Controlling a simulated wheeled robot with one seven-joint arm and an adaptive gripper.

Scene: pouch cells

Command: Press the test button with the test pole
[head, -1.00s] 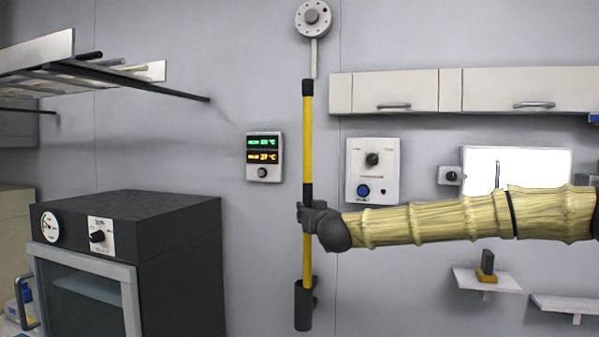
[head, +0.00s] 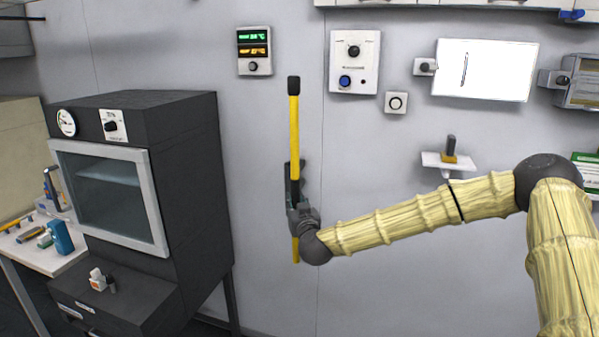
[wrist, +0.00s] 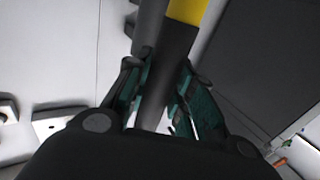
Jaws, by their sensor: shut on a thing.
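The test pole (head: 294,135) is yellow with a black tip (head: 293,86) and stands nearly upright in front of the wall. My gripper (head: 299,214) is shut around the pole's lower part, with a short yellow end showing below it. In the wrist view my gripper (wrist: 160,85) has its teal pads on both sides of the pole's black grip (wrist: 170,65), below a yellow section (wrist: 187,10). I cannot identify the test button for sure; a white plate with a dark ring (head: 396,103) is on the wall to the right.
A dark holder (head: 289,178) is on the wall behind the pole. A dark oven (head: 195,160) stands left. A display (head: 254,52), a control panel (head: 354,62) and a small shelf (head: 447,162) are on the wall. Wall cabinets (head: 450,3) edge the top.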

